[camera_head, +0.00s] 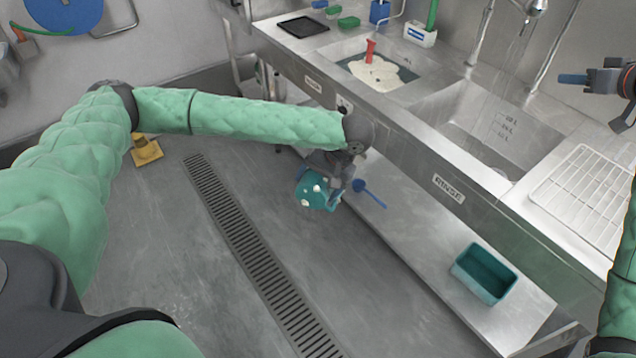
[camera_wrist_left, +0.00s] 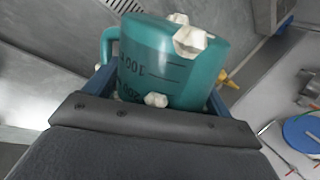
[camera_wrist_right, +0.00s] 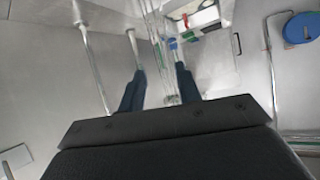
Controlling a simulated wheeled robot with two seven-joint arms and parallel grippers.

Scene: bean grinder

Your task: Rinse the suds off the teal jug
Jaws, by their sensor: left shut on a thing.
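The teal jug (camera_head: 307,194) hangs low over the floor in front of the sink unit, with white suds clumps on its side. The left wrist view shows the jug (camera_wrist_left: 150,65) close up, with measuring marks, a handle on the left and suds on the wall. My left gripper (camera_head: 338,187) is shut on the jug. Thin water streams fall from the tap head (camera_head: 536,7) over the sink basin labelled RINSE (camera_head: 470,113). My right gripper (camera_head: 575,79) is at the right edge, right of the tap. In the right wrist view its fingers (camera_wrist_right: 160,85) are apart with nothing between them.
A second basin (camera_head: 405,73) holds foam and a red item. A wire rack (camera_head: 590,190) lies right of the rinse basin. A yellow object (camera_head: 146,150) stands on the floor.

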